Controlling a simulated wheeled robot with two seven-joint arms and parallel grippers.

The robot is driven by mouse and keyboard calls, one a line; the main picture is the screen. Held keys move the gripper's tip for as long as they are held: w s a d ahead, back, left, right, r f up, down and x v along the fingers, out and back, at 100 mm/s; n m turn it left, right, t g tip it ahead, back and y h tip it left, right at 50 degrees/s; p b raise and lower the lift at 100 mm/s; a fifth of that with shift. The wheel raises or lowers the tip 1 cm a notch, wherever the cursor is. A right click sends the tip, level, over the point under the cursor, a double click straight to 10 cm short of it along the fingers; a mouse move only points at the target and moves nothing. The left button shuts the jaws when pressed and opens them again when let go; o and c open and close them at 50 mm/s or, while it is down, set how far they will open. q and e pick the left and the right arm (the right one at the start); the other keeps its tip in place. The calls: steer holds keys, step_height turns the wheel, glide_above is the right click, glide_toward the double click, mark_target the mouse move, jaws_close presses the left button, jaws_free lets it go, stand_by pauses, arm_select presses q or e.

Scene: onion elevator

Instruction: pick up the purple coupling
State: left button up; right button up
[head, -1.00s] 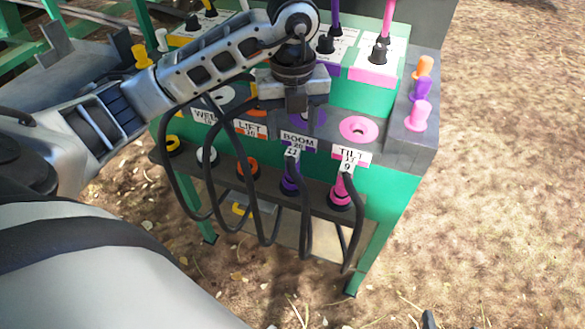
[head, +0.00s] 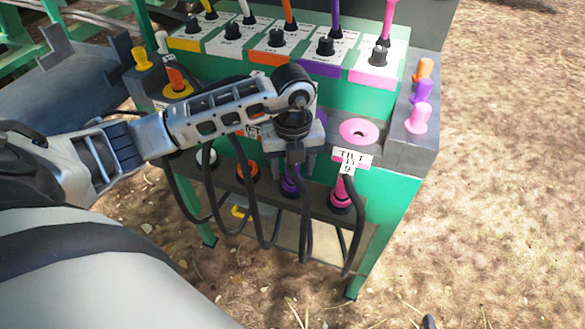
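The purple coupling (head: 290,186) stands in the lower shelf of the green stand, with a black hose hanging from it. Its upper part is hidden behind my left gripper (head: 295,170). My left gripper points down just above and in front of it, its two fingers apart, with the coupling's top near the gap between them. I cannot tell whether the fingers touch it. The purple socket on the upper panel is mostly hidden by my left wrist. My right gripper is not in view.
A pink coupling (head: 341,195) stands close on the right and an orange one (head: 247,170) on the left, with hoses hanging between. The pink socket (head: 359,132) is empty. Colored caps (head: 422,92) sit on the right edge. Levers rise behind. Open ground lies right.

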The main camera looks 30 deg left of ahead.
arm_select(q)
steer(key=shift+c, duration=0.3)
steer(key=c, duration=1)
steer(key=shift+c, duration=0.3)
steer(key=shift+r, duration=0.15)
